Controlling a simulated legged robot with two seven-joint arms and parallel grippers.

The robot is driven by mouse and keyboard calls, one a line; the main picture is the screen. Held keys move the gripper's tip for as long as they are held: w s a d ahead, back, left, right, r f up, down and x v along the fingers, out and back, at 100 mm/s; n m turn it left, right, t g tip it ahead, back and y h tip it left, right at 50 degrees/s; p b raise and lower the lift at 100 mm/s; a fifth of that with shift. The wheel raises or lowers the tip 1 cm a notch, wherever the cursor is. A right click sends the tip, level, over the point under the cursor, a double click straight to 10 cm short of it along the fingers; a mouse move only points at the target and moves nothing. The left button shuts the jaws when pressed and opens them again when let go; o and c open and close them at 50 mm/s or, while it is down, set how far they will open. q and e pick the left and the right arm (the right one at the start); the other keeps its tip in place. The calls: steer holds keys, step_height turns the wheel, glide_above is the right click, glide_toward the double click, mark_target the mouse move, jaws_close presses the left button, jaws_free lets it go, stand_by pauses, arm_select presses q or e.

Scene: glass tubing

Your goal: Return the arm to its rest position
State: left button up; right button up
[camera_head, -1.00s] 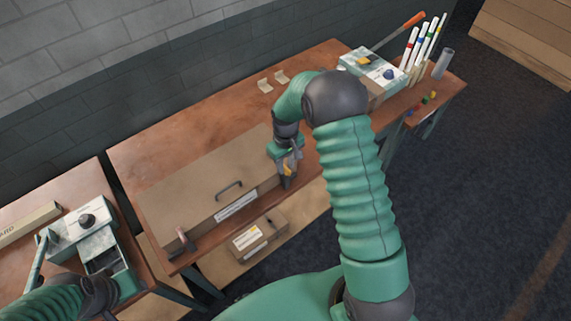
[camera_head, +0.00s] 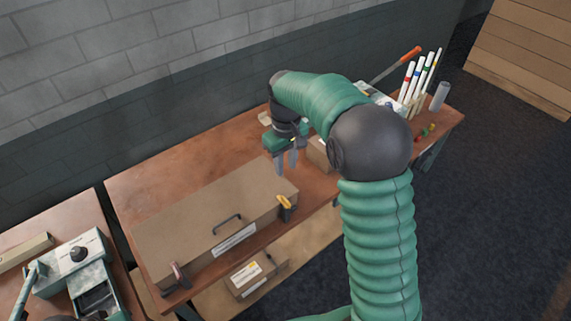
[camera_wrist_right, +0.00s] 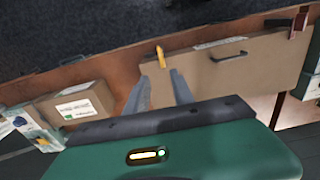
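My right gripper (camera_head: 286,168) is in the air above the back of the brown case (camera_head: 205,215) and to the upper right of its yellow latch (camera_head: 286,203). Its two fingers are apart with nothing between them. In the right wrist view the open gripper (camera_wrist_right: 159,76) points toward the case (camera_wrist_right: 210,75), and the yellow latch (camera_wrist_right: 161,56) shows beyond the fingertips, apart from them. The right arm arches over the table from the lower right. The left gripper does not show in the head view.
The wooden table (camera_head: 180,165) has free room behind the case. A cardboard box (camera_head: 320,154) is right of my gripper, partly hidden by the arm. Marked tubes (camera_head: 415,82) stand at the far right. A bench device (camera_head: 78,262) stands at the lower left.

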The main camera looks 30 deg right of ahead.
steer(key=shift+r, duration=0.2)
stand_by(0.3)
steer(key=s+a+f+t+b, duration=0.1)
steer(key=s+a+f, duration=0.4)
steer(key=s, duration=0.3)
steer(key=s+a+f+t+b, duration=0.1)
steer(key=s+a+f+b, duration=0.1)
steer(key=s+a+f, duration=0.3)
steer(key=s+a, duration=0.1)
steer(key=s, duration=0.1)
steer(key=shift+s+a+f+m+t, duration=0.3)
steer(key=shift+s+a+f+m, duration=0.05)
steer(key=shift+a+m, duration=0.05)
steer(key=shift+s+a, duration=0.1)
